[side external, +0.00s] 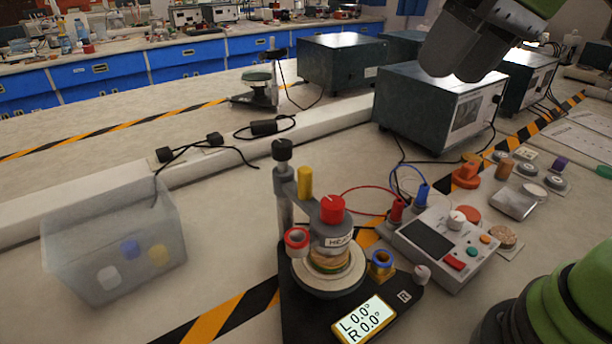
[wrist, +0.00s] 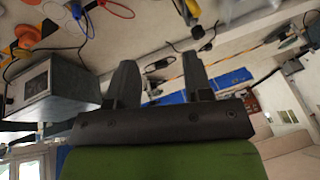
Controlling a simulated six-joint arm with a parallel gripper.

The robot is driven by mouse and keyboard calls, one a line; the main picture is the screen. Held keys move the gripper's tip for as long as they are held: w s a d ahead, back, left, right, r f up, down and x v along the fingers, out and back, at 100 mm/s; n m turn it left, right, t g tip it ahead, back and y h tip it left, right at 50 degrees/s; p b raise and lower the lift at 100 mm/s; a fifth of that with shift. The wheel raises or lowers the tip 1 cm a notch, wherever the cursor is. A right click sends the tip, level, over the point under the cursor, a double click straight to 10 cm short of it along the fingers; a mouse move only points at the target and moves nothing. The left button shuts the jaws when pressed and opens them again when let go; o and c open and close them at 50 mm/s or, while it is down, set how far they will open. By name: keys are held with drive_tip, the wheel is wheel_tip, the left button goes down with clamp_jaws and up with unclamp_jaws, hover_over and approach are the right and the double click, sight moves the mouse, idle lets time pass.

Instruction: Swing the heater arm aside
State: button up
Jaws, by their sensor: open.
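The heater (side external: 331,238) is a grey cylinder with a red cap and a partly visible "HEA" label. It sits over a round plate on the black base (side external: 300,318). Its grey arm (side external: 308,192) carries an upright yellow peg (side external: 305,182) and joins a post with a black knob (side external: 283,150). The base display reads L 0.0° and R 0.0°. My gripper (wrist: 158,62) is open and empty in the wrist view, its two dark fingers apart. In the side view my arm's end is at the top right, well above and away from the heater.
A control box (side external: 440,245) with red and blue leads stands right of the heater. A translucent bin (side external: 115,245) with several coloured pieces is at left. A dark instrument box (side external: 440,105) stands behind. Loose cables (side external: 215,142) lie behind; bench between bin and base is clear.

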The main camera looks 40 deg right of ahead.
drive_tip(key=w+a+f+n+g+h, duration=0.1)
drive_tip(key=w+a+f+n+g, duration=0.15)
drive_tip(key=w+a, duration=0.4)
drive_tip(key=g+h, duration=0.1)
drive_tip(key=g, duration=0.1)
hover_over(305, 169)
wheel_tip(305, 169, down, 4)
drive_tip(key=shift+d+r+n, duration=0.1)
drive_tip(key=shift+n, duration=0.35)
drive_tip(key=shift+f, duration=0.55)
wheel_tip(305, 169, down, 9)
clamp_jaws()
